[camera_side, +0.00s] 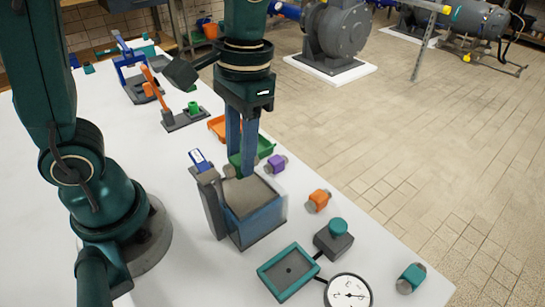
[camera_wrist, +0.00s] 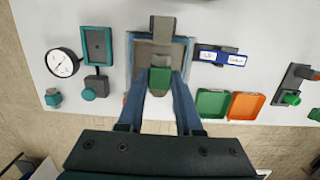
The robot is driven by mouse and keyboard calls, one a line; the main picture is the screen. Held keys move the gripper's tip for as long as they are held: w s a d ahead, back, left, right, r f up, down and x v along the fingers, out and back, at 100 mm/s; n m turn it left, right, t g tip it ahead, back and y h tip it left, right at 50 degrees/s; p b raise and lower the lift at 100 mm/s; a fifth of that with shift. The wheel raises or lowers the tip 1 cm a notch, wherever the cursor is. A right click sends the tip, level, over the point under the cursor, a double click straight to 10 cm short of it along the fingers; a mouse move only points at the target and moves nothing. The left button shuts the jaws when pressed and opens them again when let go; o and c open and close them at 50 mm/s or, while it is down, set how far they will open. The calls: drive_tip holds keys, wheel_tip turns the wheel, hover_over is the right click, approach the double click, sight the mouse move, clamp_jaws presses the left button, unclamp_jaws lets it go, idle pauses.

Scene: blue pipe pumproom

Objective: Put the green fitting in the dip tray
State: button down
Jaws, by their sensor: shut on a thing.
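My gripper (camera_side: 241,168) is shut on the green fitting (camera_wrist: 160,79), a green block with grey ends, held between two long blue fingers (camera_wrist: 184,105). In the side view the fitting is partly hidden by the fingers. Below it stands a blue-walled, box-like container (camera_side: 262,222) with a grey-brown inside, which appears to be the dip tray; its blue rim (camera_wrist: 188,55) also shows in the wrist view. The fitting is over the near part of this container's opening in the wrist view. I cannot tell whether it touches anything inside.
A grey post (camera_side: 210,205) and a blue-and-white label (camera_side: 200,160) adjoin the container. Green (camera_wrist: 212,103) and orange (camera_wrist: 246,105) trays stand nearby. Purple (camera_side: 276,163), orange (camera_side: 318,200) and teal (camera_side: 411,278) fittings lie along the table edge. A gauge (camera_side: 348,292) and teal-rimmed pad (camera_side: 268,278) stand in front.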

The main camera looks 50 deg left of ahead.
drive_tip(key=shift+d+f, duration=0.1)
drive_tip(key=shift+f, duration=1.95)
drive_tip(key=shift+f, duration=0.15)
drive_tip(key=c, duration=0.6)
unclamp_jaws()
